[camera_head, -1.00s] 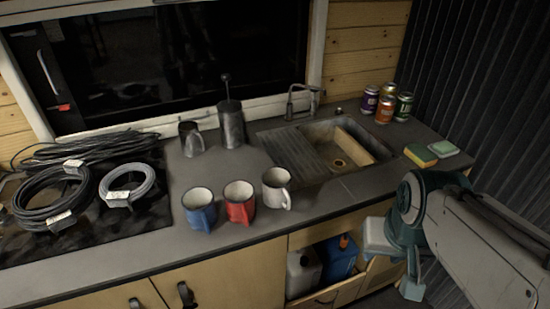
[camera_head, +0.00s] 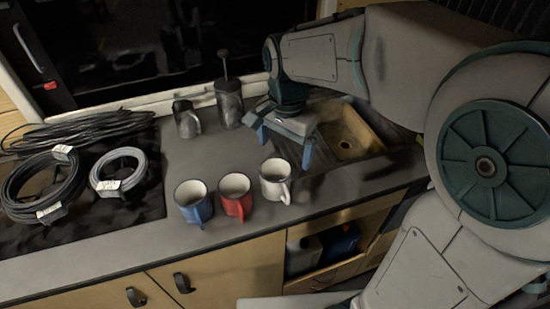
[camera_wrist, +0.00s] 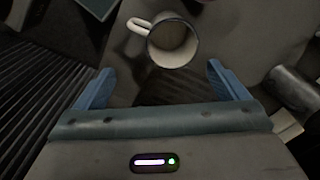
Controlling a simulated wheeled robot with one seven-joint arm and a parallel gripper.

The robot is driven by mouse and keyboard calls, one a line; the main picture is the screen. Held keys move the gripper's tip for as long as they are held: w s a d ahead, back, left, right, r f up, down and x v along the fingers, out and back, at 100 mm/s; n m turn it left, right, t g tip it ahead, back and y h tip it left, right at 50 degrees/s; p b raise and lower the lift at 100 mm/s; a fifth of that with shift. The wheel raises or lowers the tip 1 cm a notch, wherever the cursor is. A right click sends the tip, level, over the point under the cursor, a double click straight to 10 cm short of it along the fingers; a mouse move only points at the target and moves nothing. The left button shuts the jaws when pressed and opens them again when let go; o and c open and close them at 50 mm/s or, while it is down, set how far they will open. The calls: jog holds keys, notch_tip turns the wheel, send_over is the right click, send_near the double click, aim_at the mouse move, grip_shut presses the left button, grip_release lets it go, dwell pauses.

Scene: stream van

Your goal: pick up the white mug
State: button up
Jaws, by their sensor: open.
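The white mug (camera_head: 274,181) stands upright on the grey counter, at the right end of a row of mugs, in the head view. Its handle points to the lower right there. In the wrist view the white mug (camera_wrist: 172,42) is seen from above, beyond the fingertips, with its handle to the left. My gripper (camera_head: 284,150) is above the counter, behind the mug and apart from it. Its two blue fingers are spread wide and empty, as the wrist view (camera_wrist: 162,80) also shows.
A red mug (camera_head: 235,196) stands close left of the white mug, and a blue mug (camera_head: 193,203) left of that. A metal jug (camera_head: 186,120) and a French press (camera_head: 229,103) stand behind. The sink (camera_head: 350,135) is partly behind my arm. Cable coils (camera_head: 118,170) lie at left.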

aim_at(276, 182)
jog(key=shift+m, duration=0.6)
jog(key=f, duration=0.4)
jog(key=a+f, duration=0.1)
jog(key=f, duration=0.4)
jog(key=w+f, duration=0.1)
jog(key=f, duration=0.3)
jog(key=shift+w+a+f+p, duration=0.1)
jog(key=shift+a+f+p, duration=0.2)
jog(key=shift+a+f, duration=0.1)
jog(key=shift+r, duration=0.1)
jog(key=c, duration=1.1)
